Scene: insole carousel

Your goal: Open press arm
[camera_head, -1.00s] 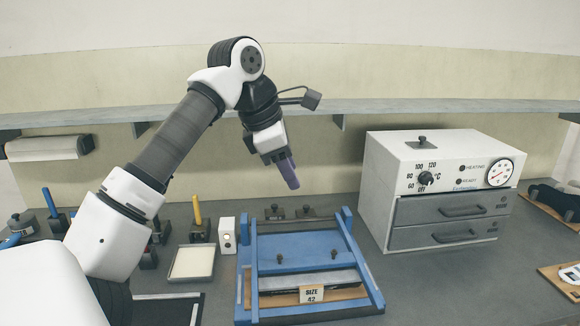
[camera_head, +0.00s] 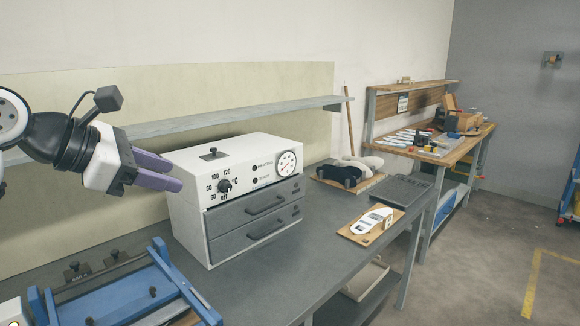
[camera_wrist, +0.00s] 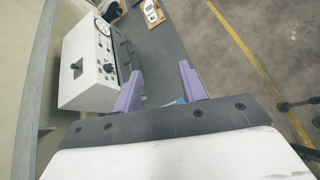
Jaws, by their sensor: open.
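The blue press (camera_head: 137,291) lies on the grey bench at the lower left of the head view, partly cut off by the bottom edge. Its blue side bars and dark knobs show; its front part is out of frame. My gripper (camera_head: 172,172) is at the left of the head view, above the bench, beside the white oven and above the press. It is open and empty, and touches nothing that I can see. In the wrist view its two purple fingers (camera_wrist: 160,85) stand apart, with a small bit of blue between them.
The white oven (camera_head: 213,225) with two grey drawers stands right of the press. A board with a white insole (camera_head: 372,222) lies near the bench's front edge, with dark and pale forms (camera_head: 345,173) behind. A wooden workbench (camera_head: 440,150) stands farther right. A shelf (camera_head: 230,117) runs along the wall.

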